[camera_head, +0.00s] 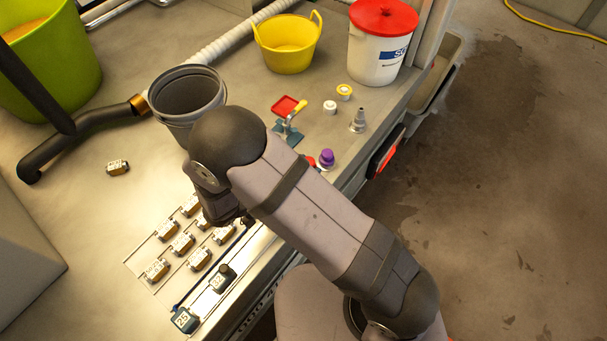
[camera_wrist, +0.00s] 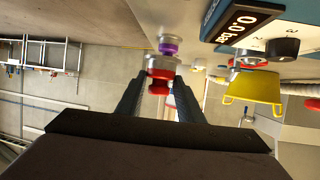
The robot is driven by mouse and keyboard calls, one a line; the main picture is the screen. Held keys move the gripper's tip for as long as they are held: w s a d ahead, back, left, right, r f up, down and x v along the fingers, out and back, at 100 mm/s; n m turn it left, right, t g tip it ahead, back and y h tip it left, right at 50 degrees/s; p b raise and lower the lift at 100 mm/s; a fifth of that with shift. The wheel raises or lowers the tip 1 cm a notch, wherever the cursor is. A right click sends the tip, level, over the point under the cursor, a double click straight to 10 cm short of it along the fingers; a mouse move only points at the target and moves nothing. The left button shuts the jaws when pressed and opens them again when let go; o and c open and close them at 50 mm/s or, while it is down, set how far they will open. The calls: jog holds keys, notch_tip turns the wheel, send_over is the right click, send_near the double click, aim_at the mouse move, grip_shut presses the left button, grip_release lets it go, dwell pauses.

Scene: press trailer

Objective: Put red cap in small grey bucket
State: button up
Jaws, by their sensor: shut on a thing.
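The red cap (camera_wrist: 159,88) is between the two fingers of my gripper (camera_wrist: 160,92) in the wrist view, and the fingers are shut on it. A pale metal ring (camera_wrist: 160,63) lies directly beyond the cap; I cannot tell whether they are joined. In the head view a bit of the red cap (camera_head: 310,161) shows at the arm's edge, beside a purple cap (camera_head: 326,157). My arm hides the gripper's fingers there. The grey bucket (camera_head: 172,117) stands open behind my elbow, to the left of the cap. Its visible interior looks empty.
A yellow bucket (camera_head: 287,60) and a white bucket with a red lid (camera_head: 376,62) stand at the back. Small fittings (camera_head: 358,120) stand near the right edge. Several labelled blocks (camera_head: 183,242) lie at the front. A black hose (camera_head: 75,150) lies left of the grey bucket.

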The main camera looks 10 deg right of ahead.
aim_at(304, 159)
jog(key=shift+d+r, duration=0.1)
jog(key=shift+r, duration=1.9)
